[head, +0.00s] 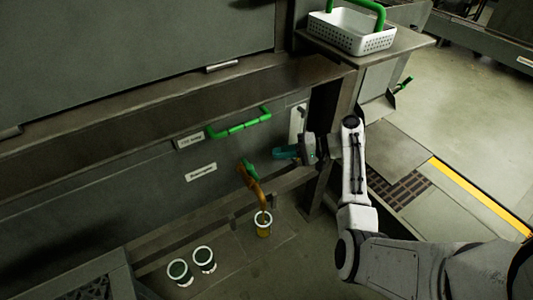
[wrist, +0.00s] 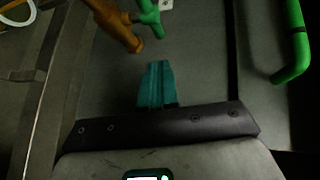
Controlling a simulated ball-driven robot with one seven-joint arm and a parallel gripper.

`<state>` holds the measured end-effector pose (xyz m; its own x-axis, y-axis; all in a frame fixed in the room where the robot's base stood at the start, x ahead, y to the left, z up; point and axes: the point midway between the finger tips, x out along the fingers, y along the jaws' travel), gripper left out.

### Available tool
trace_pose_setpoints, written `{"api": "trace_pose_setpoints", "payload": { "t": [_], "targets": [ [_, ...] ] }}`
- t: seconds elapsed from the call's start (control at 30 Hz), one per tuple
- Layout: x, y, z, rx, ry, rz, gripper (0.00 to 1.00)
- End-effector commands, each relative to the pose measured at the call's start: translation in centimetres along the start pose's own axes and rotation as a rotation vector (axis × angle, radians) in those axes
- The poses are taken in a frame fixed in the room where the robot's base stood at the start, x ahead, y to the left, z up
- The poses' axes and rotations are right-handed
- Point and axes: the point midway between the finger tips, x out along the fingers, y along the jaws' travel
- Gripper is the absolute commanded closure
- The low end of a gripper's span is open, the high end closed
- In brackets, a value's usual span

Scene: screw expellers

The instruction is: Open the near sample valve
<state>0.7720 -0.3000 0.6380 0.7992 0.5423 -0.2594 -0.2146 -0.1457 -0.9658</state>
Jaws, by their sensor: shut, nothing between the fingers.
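The sample valve is a brass-orange pipe (head: 259,192) with a short green handle (head: 250,170) on the dark machine front in the head view. In the wrist view the brass pipe (wrist: 115,25) and green handle (wrist: 149,17) are at the top, beyond my fingertips. My gripper (head: 275,153), with teal fingers, is to the right of and slightly above the green handle in the head view, apart from it. In the wrist view my gripper (wrist: 157,66) is shut and empty. A white-rimmed cup (head: 263,230) stands under the spout.
A green bar handle (head: 240,124) is on the panel above the valve; it also shows at right in the wrist view (wrist: 294,45). Two cups (head: 179,271) (head: 204,258) stand lower left. A white basket (head: 345,41) sits on a ledge. Labels (head: 201,173) are on the panel.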

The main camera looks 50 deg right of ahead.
Motion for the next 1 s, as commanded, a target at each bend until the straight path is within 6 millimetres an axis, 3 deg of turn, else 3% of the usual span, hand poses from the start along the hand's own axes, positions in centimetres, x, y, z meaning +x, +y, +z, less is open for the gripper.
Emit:
{"api": "trace_pose_setpoints", "payload": {
  "t": [0.1,0.3,0.87,1.0],
  "targets": [
    [-1.5,-0.1,-0.1,0.001,0.003,-0.001,1.00],
    [-2.4,0.0,-0.1,0.000,0.002,-0.001,1.00],
    [-2.4,0.0,0.0,0.000,0.002,0.000,1.00],
    [-1.5,1.1,1.4,-0.009,-0.024,0.051,1.00]
  ]
}}
